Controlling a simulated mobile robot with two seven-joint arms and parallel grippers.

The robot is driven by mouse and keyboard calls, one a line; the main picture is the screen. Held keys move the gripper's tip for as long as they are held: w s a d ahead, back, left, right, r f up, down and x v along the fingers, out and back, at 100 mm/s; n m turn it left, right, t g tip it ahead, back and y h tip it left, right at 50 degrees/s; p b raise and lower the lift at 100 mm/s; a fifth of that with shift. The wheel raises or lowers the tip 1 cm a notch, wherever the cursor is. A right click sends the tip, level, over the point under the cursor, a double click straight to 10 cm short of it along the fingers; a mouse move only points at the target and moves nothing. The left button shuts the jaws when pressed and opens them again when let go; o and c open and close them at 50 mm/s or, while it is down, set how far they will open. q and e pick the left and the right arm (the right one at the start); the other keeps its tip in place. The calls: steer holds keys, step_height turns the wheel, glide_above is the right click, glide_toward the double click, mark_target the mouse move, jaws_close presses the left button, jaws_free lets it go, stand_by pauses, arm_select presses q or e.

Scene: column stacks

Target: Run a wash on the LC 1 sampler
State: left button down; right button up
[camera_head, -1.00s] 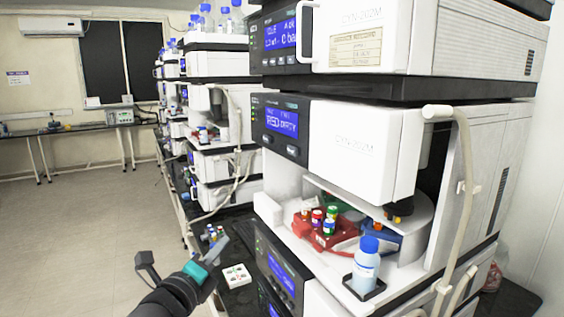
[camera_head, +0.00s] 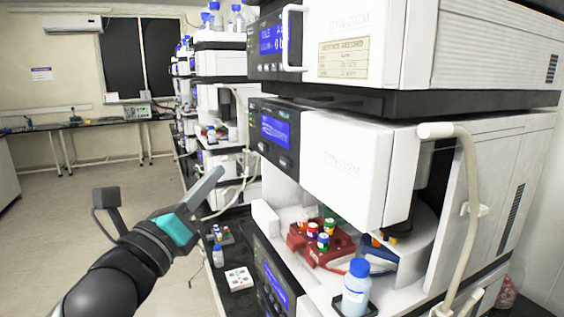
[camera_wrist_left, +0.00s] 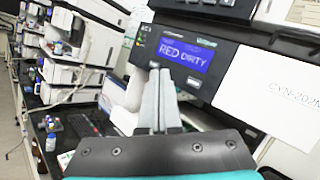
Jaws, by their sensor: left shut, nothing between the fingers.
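The sampler (camera_head: 350,160) is a white unit with a black control panel and a blue display (camera_head: 276,131). In the left wrist view the display (camera_wrist_left: 184,56) reads "RED DIRTY". Small buttons (camera_head: 278,159) sit below the display. In its open bay are a red vial rack (camera_head: 318,252) with several colored-cap vials and a blue rack (camera_head: 376,259) partly hidden. A blue-capped bottle (camera_head: 356,288) stands at the bay's front. My left gripper (camera_head: 212,180) is shut and empty, left of the panel and apart from it. In the wrist view its fingers (camera_wrist_left: 160,84) point toward the panel. My right gripper is not in view.
Another unit (camera_head: 370,45) with a handle sits above the sampler. A hose (camera_head: 468,190) runs down its right side. Small bottles (camera_head: 219,255) and a white card (camera_head: 238,279) lie on the dark bench below. More stacks stand behind; the floor at left is clear.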

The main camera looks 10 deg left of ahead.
mark_target(284, 162)
arm_select(q)
steer(key=w+d+p, duration=0.1)
steer(key=w+d, duration=0.4)
steer(key=d, duration=0.2)
steer(key=shift+d, duration=0.15)
stand_by(2.1)
steer(key=shift+w+d, duration=0.25)
steer(key=shift+d, duration=0.1)
steer(key=shift+w+d+p, duration=0.2)
steer(key=shift+d+p, duration=0.15)
steer(key=shift+p, duration=0.05)
stand_by(0.6)
steer(key=shift+a, duration=0.15)
steer(key=shift+s+a, duration=0.5)
steer(key=shift+a, duration=0.05)
